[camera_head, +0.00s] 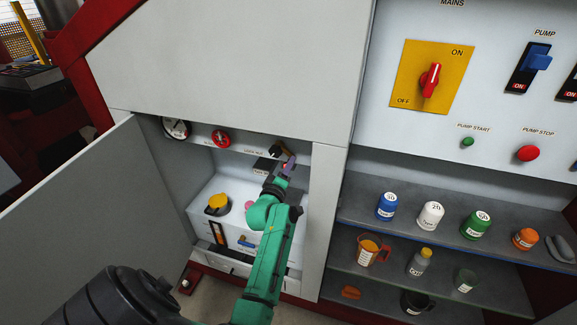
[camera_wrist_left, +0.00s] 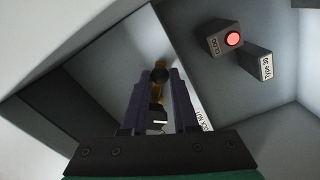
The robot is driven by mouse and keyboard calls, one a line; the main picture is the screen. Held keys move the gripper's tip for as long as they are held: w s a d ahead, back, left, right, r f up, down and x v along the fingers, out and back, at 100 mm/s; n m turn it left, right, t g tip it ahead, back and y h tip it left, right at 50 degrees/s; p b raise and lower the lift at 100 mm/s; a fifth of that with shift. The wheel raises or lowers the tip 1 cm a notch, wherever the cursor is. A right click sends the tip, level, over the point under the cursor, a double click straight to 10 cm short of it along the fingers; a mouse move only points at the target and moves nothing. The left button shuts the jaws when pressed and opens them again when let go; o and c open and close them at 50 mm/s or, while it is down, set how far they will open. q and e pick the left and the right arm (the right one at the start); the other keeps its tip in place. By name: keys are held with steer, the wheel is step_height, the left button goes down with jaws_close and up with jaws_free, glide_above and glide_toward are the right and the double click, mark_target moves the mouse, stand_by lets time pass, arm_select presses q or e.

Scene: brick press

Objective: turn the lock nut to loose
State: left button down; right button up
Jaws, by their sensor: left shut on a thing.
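The lock nut, brass-coloured with a dark part, shows between my fingers in the left wrist view (camera_wrist_left: 156,92). My right gripper is not in view.
The grey cabinet door (camera_head: 95,215) stands open at the left. Inside are a gauge (camera_head: 176,127), a red knob (camera_head: 221,139) and a yellow cap (camera_head: 218,201). A red-tipped block (camera_wrist_left: 226,39) is near the gripper. Shelves (camera_head: 350,215) with jars stand right.

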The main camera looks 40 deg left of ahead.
arm_select(q)
steer(key=c, duration=0.7)
jaws_free()
steer(key=p+v, duration=0.6)
steer(key=v, duration=0.8)
steer(key=shift+s+d, duration=0.2)
steer(key=shift+s, duration=0.05)
